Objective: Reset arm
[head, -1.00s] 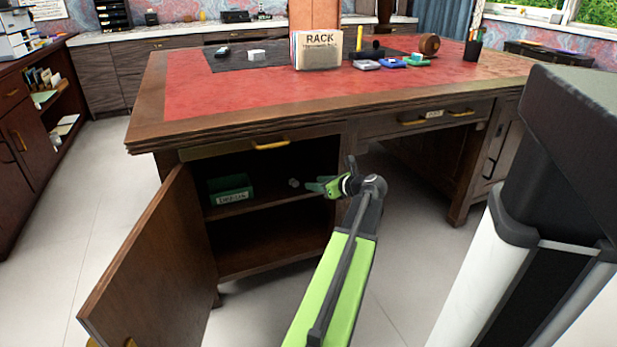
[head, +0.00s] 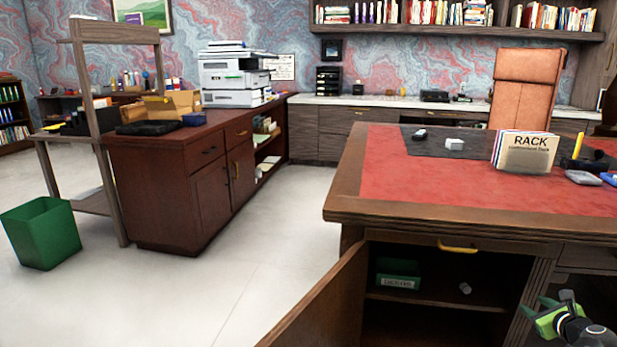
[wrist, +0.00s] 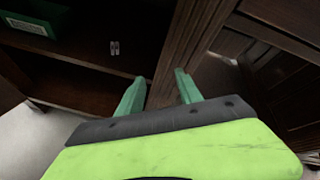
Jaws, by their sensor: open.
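My gripper (head: 546,316) is at the lower right of the head view, in front of the desk's right cabinet post. In the wrist view my gripper (wrist: 160,88) shows its two green fingers apart with nothing between them. They point at the wooden post beside the open cabinet. Much of my arm is outside the head view.
The desk's cabinet door (head: 322,300) stands open. Inside are a green labelled bin (head: 398,275) and a small grey object (head: 465,288) on the shelf. The red-topped desk (head: 440,190) holds a rack of folders (head: 524,151). Clear floor (head: 255,240) lies left of the desk.

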